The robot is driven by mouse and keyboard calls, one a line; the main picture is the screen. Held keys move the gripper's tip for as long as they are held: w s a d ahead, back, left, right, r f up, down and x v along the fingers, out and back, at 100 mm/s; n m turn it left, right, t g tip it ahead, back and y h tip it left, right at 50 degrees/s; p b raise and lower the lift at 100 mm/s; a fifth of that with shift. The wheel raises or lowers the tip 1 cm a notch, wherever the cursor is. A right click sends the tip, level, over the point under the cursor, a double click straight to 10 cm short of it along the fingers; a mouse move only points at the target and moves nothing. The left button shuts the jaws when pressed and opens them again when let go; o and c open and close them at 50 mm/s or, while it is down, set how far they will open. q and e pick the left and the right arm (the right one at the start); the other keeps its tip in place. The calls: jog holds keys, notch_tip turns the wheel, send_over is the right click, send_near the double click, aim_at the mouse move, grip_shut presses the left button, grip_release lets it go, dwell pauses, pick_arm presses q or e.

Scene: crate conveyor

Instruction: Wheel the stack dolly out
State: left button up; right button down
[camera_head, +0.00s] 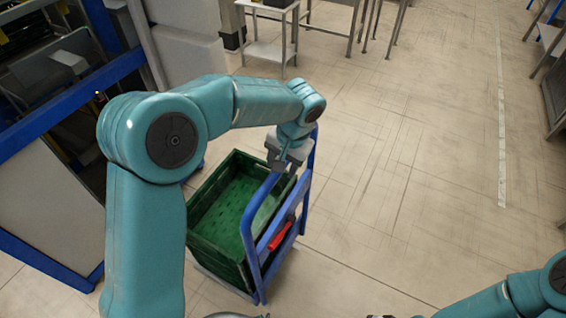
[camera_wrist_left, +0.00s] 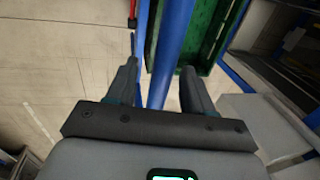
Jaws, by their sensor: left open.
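The stack dolly (camera_head: 249,262) has a blue tubular handle frame and stands on the floor, left of centre in the head view. A green crate (camera_head: 196,236) sits on it and looks empty. My left gripper (camera_head: 279,168) is at the top bar of the handle. In the left wrist view the blue handle bar (camera_wrist_left: 174,42) runs between the open fingers of my left gripper (camera_wrist_left: 160,68), with a gap at least on the right finger's side.
A red part (camera_head: 281,236) is on the dolly's handle side. A blue-framed machine (camera_head: 75,112) stands close on the left. A metal side table (camera_head: 268,50) is behind the dolly. The tiled floor (camera_head: 400,180) to the right is clear, with a pale floor line (camera_head: 501,130).

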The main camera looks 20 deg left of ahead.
pick_arm(q)
jog(key=shift+a, duration=0.1)
jog(key=d+r, duration=0.3)
jog(key=r, duration=1.3)
jog(key=shift+s+d+p, duration=0.15)
jog(key=shift+s+p, duration=0.05)
jog(key=shift+p, duration=0.2)
